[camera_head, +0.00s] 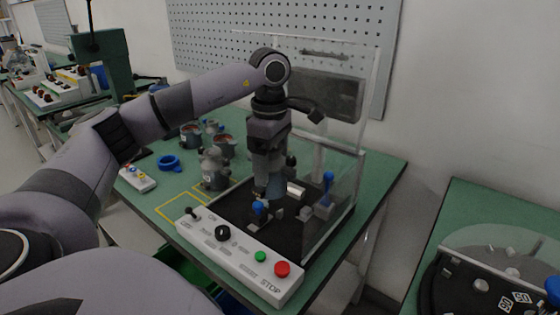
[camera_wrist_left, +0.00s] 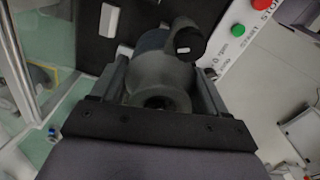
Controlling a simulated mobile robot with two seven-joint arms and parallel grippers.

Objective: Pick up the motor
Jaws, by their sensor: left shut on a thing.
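The motor (camera_wrist_left: 160,78), a dull grey rounded body with a dark round opening at its near end and a side box, fills the space between my gripper's fingers in the left wrist view. My left gripper (camera_head: 268,188) points down over the black bed of the test station (camera_head: 235,205). It is shut on the motor, with one finger on each side of it. In the head view the gripper mostly hides the held motor. I cannot tell whether the motor touches the bed. My right gripper is not in view.
Another grey motor (camera_head: 214,170) stands left of the station, with several stator parts (camera_head: 224,146) behind it. A blue ring (camera_head: 168,162) lies farther left. A clear guard (camera_head: 335,205) and blue-handled clamps (camera_head: 327,184) stand close to the gripper. The control panel (camera_head: 240,250) runs along the front.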

